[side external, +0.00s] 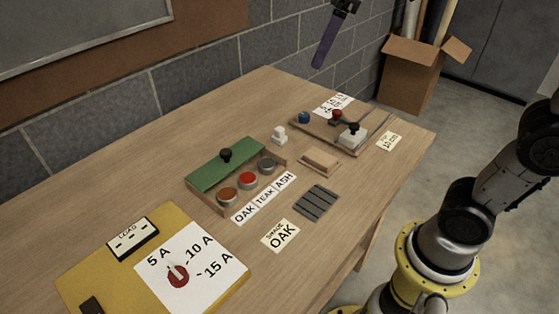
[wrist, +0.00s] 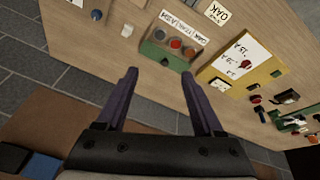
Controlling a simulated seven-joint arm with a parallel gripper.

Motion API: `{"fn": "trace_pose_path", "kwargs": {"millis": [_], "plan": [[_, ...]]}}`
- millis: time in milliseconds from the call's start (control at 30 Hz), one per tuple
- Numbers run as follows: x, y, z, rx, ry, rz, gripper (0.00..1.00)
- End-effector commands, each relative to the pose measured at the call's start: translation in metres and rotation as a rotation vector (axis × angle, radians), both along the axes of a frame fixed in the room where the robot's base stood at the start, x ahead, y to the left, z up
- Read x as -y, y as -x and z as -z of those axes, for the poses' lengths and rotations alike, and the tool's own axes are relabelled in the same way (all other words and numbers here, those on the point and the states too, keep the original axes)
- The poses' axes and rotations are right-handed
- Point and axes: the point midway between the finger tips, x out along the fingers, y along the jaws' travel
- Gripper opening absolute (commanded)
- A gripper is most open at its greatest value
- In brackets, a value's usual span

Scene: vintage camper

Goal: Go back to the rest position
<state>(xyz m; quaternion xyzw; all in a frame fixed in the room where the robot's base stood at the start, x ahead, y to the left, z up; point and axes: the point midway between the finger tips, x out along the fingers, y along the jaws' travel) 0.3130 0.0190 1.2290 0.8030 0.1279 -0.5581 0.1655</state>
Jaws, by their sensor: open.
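My gripper (side external: 322,52) is raised at the top of the side external view, above the far side of the wooden table (side external: 120,175) and near the block wall. Its upper part is cut off by the frame edge. In the wrist view its two purple fingers (wrist: 160,73) stand wide apart with nothing between them. Past the fingertips lies the box with the green lid (wrist: 160,55), clear of the fingers. The same box shows in the side external view (side external: 222,165), with a black knob on its lid and three round pots at its front.
A yellow panel (side external: 85,275) with a red dial stands front left. A wooden board (side external: 318,127) with knobs is at the back right. A wood block (side external: 320,160), dark slatted plate (side external: 315,202) and OAK card (side external: 281,236) lie between. A cardboard box (side external: 410,80) stands beyond the table.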

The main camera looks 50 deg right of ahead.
Motion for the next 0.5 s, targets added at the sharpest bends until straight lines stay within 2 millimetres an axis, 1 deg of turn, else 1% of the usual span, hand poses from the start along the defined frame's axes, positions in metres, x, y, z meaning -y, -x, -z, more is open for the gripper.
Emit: {"fn": "trace_pose_path", "kwargs": {"millis": [33,167,200,267,300,400,500], "plan": [[0.004,0.022,0.003,0.022,-0.008,0.026,0.69],[0.011,0.067,0.023,0.069,-0.032,0.101,0.69],[0.013,0.081,0.032,0.082,-0.041,0.126,0.69],[0.015,0.101,0.047,0.101,-0.055,0.164,0.69],[0.017,0.113,0.059,0.111,-0.065,0.191,0.69],[0.018,0.136,0.090,0.128,-0.089,0.251,0.69],[0.019,0.150,0.117,0.126,-0.111,0.303,0.69]]}}
